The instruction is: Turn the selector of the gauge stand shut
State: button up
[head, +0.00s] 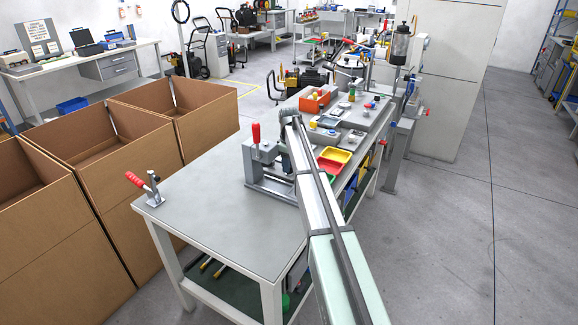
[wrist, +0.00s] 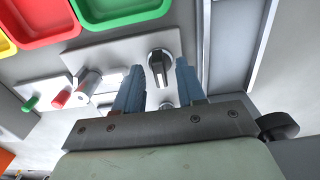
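In the wrist view a dark selector knob (wrist: 159,66) with a pale pointer stripe sits on a light grey panel (wrist: 130,52). Its stripe runs roughly up and down in the picture. My gripper (wrist: 159,68) is open, with one blue finger to the left of the knob and one to the right. Gaps show between the knob and both fingers. I cannot tell how far the fingertips are from the panel. A round part shows lower between the fingers, partly hidden by the gripper. In the head view my arm hides the gripper, and I cannot make out the selector.
Green (wrist: 120,8), red (wrist: 42,20) and yellow bins lie near the panel. Small green (wrist: 31,103) and red-tipped (wrist: 62,98) fittings are at left. A red-handled clamp fixture (head: 262,160) stands on the bench (head: 215,210). The bench's front left is mostly clear.

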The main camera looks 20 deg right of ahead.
jog(key=shift+f, duration=0.4)
grip_shut()
